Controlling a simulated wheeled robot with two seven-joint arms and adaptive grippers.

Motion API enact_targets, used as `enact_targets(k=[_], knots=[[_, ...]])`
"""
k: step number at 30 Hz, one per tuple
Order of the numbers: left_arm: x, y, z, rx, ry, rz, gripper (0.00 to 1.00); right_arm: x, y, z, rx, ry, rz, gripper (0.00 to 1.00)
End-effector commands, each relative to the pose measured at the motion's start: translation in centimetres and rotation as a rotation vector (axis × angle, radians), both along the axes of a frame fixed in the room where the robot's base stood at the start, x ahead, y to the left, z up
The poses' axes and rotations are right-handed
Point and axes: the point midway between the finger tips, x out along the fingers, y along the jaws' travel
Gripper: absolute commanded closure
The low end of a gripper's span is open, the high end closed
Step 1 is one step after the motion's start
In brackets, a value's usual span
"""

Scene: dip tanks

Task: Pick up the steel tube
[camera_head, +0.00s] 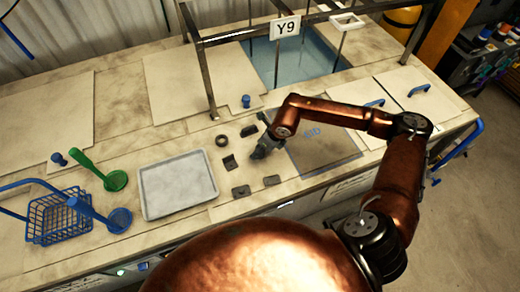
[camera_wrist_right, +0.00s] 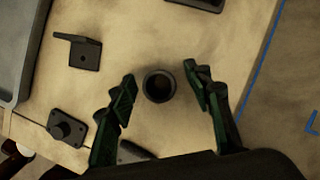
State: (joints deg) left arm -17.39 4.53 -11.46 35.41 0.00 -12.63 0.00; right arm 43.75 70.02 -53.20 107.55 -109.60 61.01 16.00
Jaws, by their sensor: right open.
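The steel tube (camera_wrist_right: 159,86) shows in the right wrist view as a dark round ring with a hollow centre, seen from above on the pale bench top. It lies between the two spread fingers of my right gripper (camera_wrist_right: 162,92), with a gap on each side. The gripper is open and does not touch it in this view. In the head view my right gripper (camera_head: 262,150) is low over the bench, right of the tray, and I cannot make out the tube there. My left gripper is not in view.
An L-shaped bracket (camera_head: 230,162), a dark ring (camera_head: 222,141), a plate with a knob (camera_head: 241,191) and dark blocks lie close around. A grey tray (camera_head: 150,200) lies left, a blue-outlined area (camera_head: 335,158) right. A water tank (camera_head: 290,62) is behind.

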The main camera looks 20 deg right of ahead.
Motion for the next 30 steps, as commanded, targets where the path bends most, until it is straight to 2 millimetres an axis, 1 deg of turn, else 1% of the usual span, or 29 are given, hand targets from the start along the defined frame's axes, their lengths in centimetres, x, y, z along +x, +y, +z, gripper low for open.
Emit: enact_targets(k=[3,9,27,29,30], knots=[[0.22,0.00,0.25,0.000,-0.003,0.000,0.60,0.13,0.11,-0.67,0.001,0.002,-0.001,0.54],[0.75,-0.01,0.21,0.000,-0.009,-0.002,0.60,0.11,0.04,-0.77,0.000,0.001,-0.002,0.54],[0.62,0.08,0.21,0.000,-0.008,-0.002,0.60,0.08,0.01,-0.73,0.000,0.001,-0.003,0.95],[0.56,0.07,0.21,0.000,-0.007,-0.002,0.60,0.08,0.01,-0.73,0.000,0.001,-0.003,0.99],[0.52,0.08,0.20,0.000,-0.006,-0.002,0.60,0.10,0.02,-0.70,0.001,0.001,-0.003,1.00]])
